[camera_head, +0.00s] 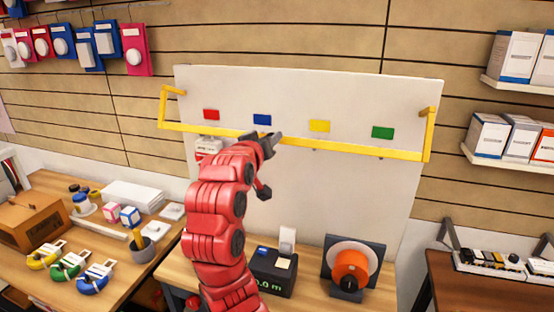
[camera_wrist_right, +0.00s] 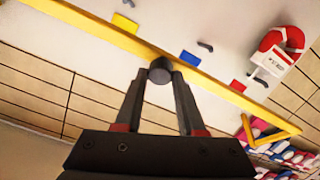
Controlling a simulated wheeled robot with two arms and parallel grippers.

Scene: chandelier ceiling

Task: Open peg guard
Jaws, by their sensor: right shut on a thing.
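The peg guard (camera_head: 370,149) is a yellow bar frame across the front of a white board (camera_head: 350,90). Its side arms reach back to the board's left and right edges. In the right wrist view the guard (camera_wrist_right: 100,32) runs diagonally, with a dark round knob (camera_wrist_right: 160,70) at its middle. My right gripper (camera_head: 272,140) is at the bar, and its fingers (camera_wrist_right: 160,76) are shut on the knob. My red right arm hides part of the board below. My left gripper is out of view.
Red, blue, yellow (camera_head: 319,126) and green (camera_head: 382,132) patches mark the board. A red-and-white item (camera_wrist_right: 275,58) hangs at one end. Below stand a dark box with a display (camera_head: 272,270) and an orange reel (camera_head: 351,270). A cluttered table (camera_head: 110,255) is at left.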

